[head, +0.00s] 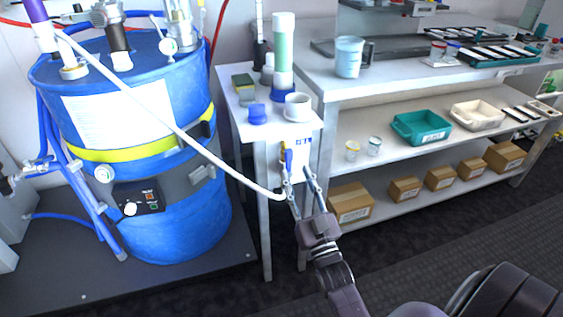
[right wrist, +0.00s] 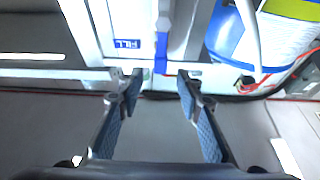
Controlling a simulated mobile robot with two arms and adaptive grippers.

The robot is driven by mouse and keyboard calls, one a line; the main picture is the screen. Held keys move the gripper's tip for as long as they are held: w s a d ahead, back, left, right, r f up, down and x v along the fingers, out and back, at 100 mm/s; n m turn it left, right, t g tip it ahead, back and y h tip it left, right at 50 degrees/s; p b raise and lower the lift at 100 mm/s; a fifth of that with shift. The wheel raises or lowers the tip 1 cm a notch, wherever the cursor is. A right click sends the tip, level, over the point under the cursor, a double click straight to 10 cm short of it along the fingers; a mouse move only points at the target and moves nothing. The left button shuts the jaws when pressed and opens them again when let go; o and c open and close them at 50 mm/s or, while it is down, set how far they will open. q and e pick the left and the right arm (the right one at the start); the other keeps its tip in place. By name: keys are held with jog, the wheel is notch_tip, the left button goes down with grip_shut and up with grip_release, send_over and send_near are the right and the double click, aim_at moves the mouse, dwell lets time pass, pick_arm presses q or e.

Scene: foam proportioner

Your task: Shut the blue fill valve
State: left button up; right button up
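The blue fill valve handle (head: 288,160) is on the front of the narrow white stand, beside a FILL label (head: 302,142). The handle looks roughly upright, and a white hose (head: 222,168) from the drum ends near it. In the right wrist view, the blue handle (right wrist: 161,52) hangs between and beyond the fingertips, next to the FILL label (right wrist: 128,44). My right gripper (head: 297,178) is just in front of the valve. Its two fingers (right wrist: 160,84) are apart with nothing visibly held. Contact with the handle cannot be told. My left gripper is not in view.
A blue drum (head: 180,225) with a yellow band stands to the left. The stand's top (head: 238,115) holds a tall tube, cups and a sponge. A shelved bench (head: 400,95) with trays and boxes is on the right. The floor in front is open.

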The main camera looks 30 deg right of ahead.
aim_at(290, 155)
jog(key=x, duration=0.8)
jog(key=shift+s+r, duration=0.1)
grip_shut()
